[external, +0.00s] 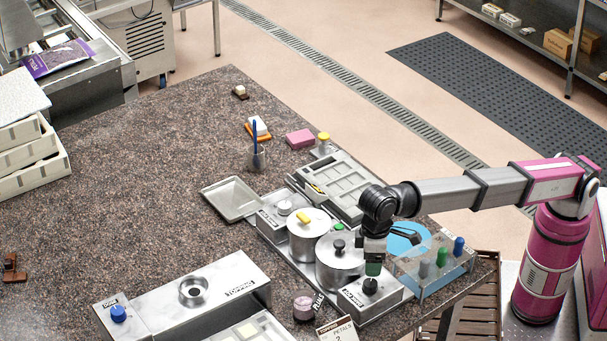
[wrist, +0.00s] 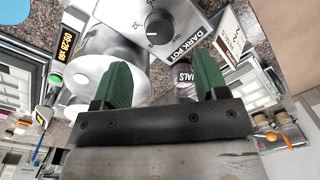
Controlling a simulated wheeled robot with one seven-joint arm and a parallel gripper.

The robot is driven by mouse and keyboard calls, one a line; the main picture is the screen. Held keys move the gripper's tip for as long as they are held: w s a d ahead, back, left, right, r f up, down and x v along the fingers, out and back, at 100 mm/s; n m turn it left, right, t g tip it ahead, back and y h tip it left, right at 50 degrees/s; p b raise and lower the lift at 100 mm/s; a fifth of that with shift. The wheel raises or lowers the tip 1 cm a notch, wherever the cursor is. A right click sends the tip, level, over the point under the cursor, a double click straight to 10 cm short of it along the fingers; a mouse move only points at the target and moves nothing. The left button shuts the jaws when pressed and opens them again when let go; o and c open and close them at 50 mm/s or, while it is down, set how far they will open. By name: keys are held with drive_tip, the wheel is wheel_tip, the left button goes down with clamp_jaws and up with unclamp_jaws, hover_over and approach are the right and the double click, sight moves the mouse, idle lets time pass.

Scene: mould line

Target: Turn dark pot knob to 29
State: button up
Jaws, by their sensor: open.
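The dark pot knob (external: 370,286) is a small black round knob on the metal box (external: 393,297) labelled DARK POT at the front of the steel unit. In the wrist view the knob (wrist: 158,27) sits on the box face with scale marks around it; its pointer setting is too small to read surely. My gripper (external: 373,268) is just above the knob in the external view, pointing down. In the wrist view its green fingers (wrist: 161,80) are spread apart with nothing between them, and the knob lies beyond the fingertips, apart from them.
A lidded metal pot (external: 338,275) with a black lid knob stands close left of my gripper, beside another pot (external: 303,250) with a yellow block on top. A clear stand (external: 440,272) with coloured knobs is close on the right. A pink-topped jar (external: 303,307) stands in front.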

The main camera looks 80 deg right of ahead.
sight(371, 282)
wheel_tip(371, 282, down, 7)
drive_tip(key=shift+a+f, duration=0.15)
drive_tip(key=shift+f, duration=0.05)
idle(0.3)
drive_tip(key=c, duration=0.9)
